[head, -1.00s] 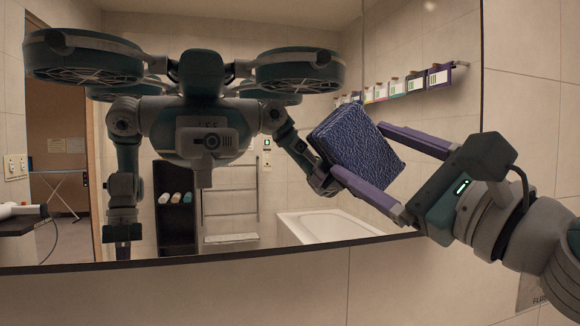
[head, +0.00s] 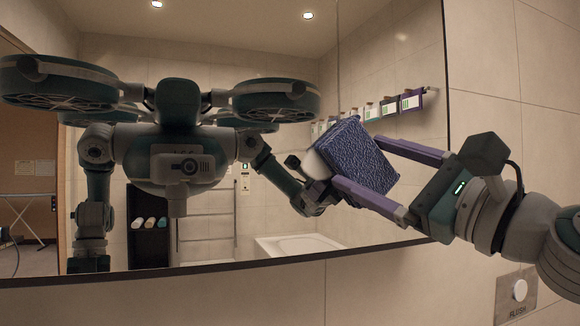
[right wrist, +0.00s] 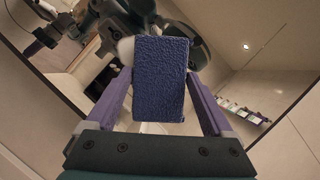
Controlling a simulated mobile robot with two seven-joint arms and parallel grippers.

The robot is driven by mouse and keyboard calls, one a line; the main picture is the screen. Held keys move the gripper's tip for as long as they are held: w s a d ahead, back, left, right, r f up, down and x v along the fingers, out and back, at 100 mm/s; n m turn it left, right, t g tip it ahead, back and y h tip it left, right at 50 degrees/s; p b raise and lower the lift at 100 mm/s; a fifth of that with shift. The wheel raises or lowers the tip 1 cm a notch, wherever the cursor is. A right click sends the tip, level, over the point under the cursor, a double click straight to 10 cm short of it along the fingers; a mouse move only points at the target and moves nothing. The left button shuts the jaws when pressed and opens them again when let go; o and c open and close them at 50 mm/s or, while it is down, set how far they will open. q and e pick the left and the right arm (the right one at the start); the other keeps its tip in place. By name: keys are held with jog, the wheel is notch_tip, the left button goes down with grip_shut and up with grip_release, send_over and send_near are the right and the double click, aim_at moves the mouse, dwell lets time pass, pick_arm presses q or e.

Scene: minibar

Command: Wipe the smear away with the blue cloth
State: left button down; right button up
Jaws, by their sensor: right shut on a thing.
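The blue cloth (head: 356,157), a thick textured block, is held between the two purple fingers of my right gripper (head: 361,172), in front of the mirror (head: 205,118). The right wrist view also shows the cloth (right wrist: 160,78) squeezed between the fingers. A whitish rounded patch (head: 316,163), which looks like the smear, shows at the cloth's left edge and is partly hidden by it. It also shows left of the cloth in the right wrist view (right wrist: 126,49). I cannot tell whether the cloth touches the glass. My left gripper is not directly in view.
The mirror reflects my body, a towel rack, a bathtub and a shelf of small boxes. Its dark lower edge (head: 200,270) and right edge border a tiled wall (head: 500,75). A flush plate (head: 516,294) is at the lower right.

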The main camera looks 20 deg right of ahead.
aim_at(339, 165)
jog(key=shift+a+r+p, duration=0.2)
jog(key=shift+a+p, duration=0.15)
jog(key=shift+a, duration=0.15)
jog(key=shift+s+a+f+p, duration=0.15)
jog(key=shift+a+p, duration=0.55)
jog(key=shift+a, duration=0.45)
jog(key=shift+a+p, duration=0.55)
jog(key=shift+a, duration=0.2)
jog(key=shift+a+p, duration=0.35)
jog(key=shift+a, duration=0.55)
jog(key=shift+a+p, duration=0.6)
jog(key=shift+a, duration=1.1)
jog(key=shift+d+f+b, duration=0.2)
jog(key=shift+d+b, duration=0.3)
jog(key=shift+d, duration=1.45)
jog(key=shift+d+b, duration=1)
jog(key=shift+d, duration=0.15)
jog(key=shift+d+r, duration=0.1)
jog(key=shift+d, duration=0.35)
jog(key=shift+d+b, duration=1.45)
jog(key=shift+d, duration=0.25)
jog(key=shift+w+r, duration=0.1)
jog(key=shift+w, duration=0.15)
